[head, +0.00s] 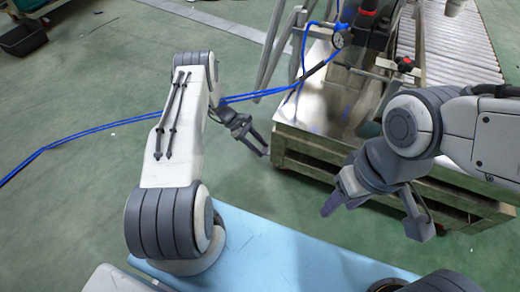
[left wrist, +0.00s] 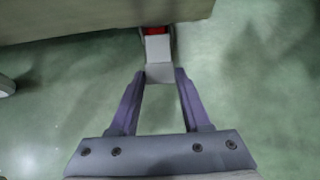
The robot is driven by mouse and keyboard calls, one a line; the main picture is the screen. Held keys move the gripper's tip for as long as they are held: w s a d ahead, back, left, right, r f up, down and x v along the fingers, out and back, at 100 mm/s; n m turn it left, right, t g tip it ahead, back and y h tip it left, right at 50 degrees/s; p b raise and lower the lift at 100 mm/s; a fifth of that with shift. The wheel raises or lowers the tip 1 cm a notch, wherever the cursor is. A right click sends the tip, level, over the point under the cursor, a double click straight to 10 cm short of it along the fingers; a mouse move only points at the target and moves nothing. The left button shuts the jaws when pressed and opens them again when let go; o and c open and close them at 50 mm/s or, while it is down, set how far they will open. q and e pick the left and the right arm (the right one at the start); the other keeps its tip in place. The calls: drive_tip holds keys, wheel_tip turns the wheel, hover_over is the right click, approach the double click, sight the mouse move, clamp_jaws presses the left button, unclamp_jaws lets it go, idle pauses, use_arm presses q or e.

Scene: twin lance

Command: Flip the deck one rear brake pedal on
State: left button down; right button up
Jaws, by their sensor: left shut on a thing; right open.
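A grey pedal-like lever (left wrist: 158,52) with a red part (left wrist: 155,30) at its upper end sticks out from under a pale edge in the left wrist view. My left gripper (left wrist: 161,76) is shut on the lever's near end, with one purple finger on each side. In the head view my left gripper (head: 258,146) is at the left side of the metal-topped deck (head: 315,112); the lever cannot be made out there. My right gripper (head: 372,220) is open and empty in front of the deck's near side.
The deck's pale underframe (head: 400,187) has slats and gaps. A blue hose (head: 130,120) runs along the floor and up to a gauge (head: 338,40). A roller conveyor (head: 460,50) stands behind right. The green floor at left is mostly clear.

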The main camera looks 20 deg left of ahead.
use_arm(q)
drive_tip(key=shift+f+h+b, duration=0.5)
drive_tip(key=shift+h+b, duration=0.2)
drive_tip(key=shift+b, duration=0.25)
drive_tip(key=shift+c, duration=1.8)
unclamp_jaws()
drive_tip(key=p+v, duration=0.4)
drive_tip(key=v, duration=0.6)
drive_tip(key=shift+a, duration=0.25)
